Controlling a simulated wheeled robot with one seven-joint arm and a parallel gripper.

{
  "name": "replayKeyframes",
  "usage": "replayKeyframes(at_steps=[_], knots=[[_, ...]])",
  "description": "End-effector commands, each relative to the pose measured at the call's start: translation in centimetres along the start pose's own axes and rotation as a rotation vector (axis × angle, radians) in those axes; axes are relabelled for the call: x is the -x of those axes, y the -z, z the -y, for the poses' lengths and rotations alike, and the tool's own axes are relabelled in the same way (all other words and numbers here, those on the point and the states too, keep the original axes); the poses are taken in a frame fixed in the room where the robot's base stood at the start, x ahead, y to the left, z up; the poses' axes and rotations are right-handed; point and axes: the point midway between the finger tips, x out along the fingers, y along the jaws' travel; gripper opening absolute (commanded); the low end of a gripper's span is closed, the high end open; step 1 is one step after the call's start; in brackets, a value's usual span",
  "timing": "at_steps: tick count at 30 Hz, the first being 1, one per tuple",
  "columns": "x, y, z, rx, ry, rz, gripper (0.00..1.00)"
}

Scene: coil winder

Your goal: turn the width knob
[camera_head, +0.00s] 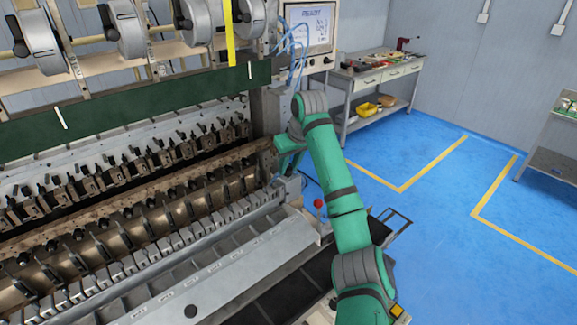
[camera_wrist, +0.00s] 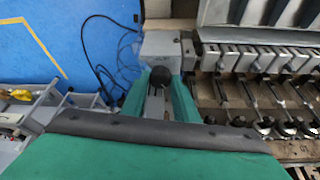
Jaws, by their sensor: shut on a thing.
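The width knob (camera_wrist: 159,75) shows in the wrist view as a small dark round knob on a grey block at the end of the coil winder. My gripper (camera_wrist: 160,84) has its two green fingers on either side of the knob and is shut on it. In the head view my gripper (camera_head: 289,165) is at the right end of the machine, beside the rows of metal guides. The knob is hidden there behind my gripper and arm.
The coil winder's guide rows (camera_head: 120,225) fill the left. A red-topped lever (camera_head: 318,203) stands close to my arm. A monitor (camera_head: 310,27) hangs above. A workbench (camera_head: 375,82) is at the back. Cables (camera_wrist: 108,70) lie beside the knob block. Blue floor to the right is free.

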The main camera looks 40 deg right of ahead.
Motion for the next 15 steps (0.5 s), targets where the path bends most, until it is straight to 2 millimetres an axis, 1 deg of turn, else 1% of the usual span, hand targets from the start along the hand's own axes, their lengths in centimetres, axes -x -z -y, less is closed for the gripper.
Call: replayKeyframes(at_steps=[7, 15], knots=[[0.05, 0.05, -0.07, 0.141, 0.06, 0.0, 0.04], [0.06, 0.05, -0.17, 0.22, 0.092, -0.001, 0.04]])
